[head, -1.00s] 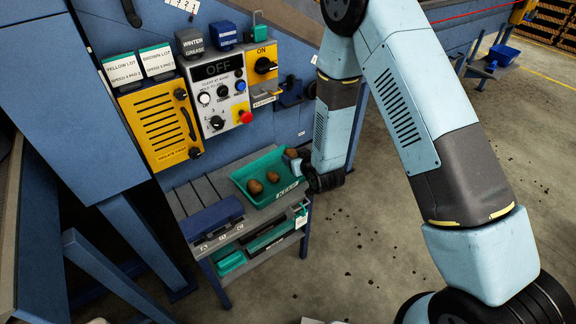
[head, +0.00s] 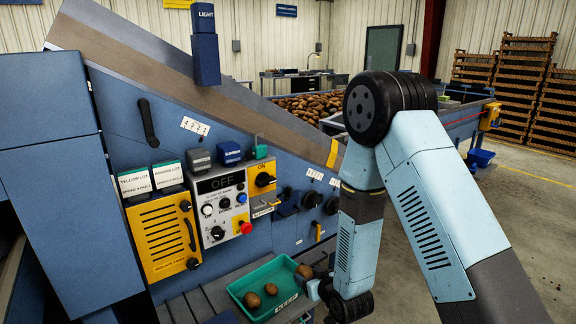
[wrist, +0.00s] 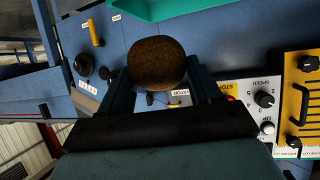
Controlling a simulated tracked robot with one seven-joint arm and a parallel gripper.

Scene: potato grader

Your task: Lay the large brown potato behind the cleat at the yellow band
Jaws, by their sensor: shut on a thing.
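My gripper (wrist: 158,80) is shut on a large brown potato (wrist: 157,62), which sits between its two fingers in the wrist view. In the head view the held potato (head: 304,271) shows at the right end of the green tray (head: 258,274), beside my gripper (head: 312,284). I cannot tell its exact height above the tray. A yellow band (head: 333,152) crosses the edge of the sloping blue conveyor, up and to the right of the control panel. I cannot make out a cleat.
Two other brown potatoes (head: 261,294) lie in the tray on a grey slatted stand. The control panel (head: 222,205) reads OFF, with black knobs to its right. A heap of potatoes (head: 310,106) lies beyond the sloping conveyor. Open floor is at the right.

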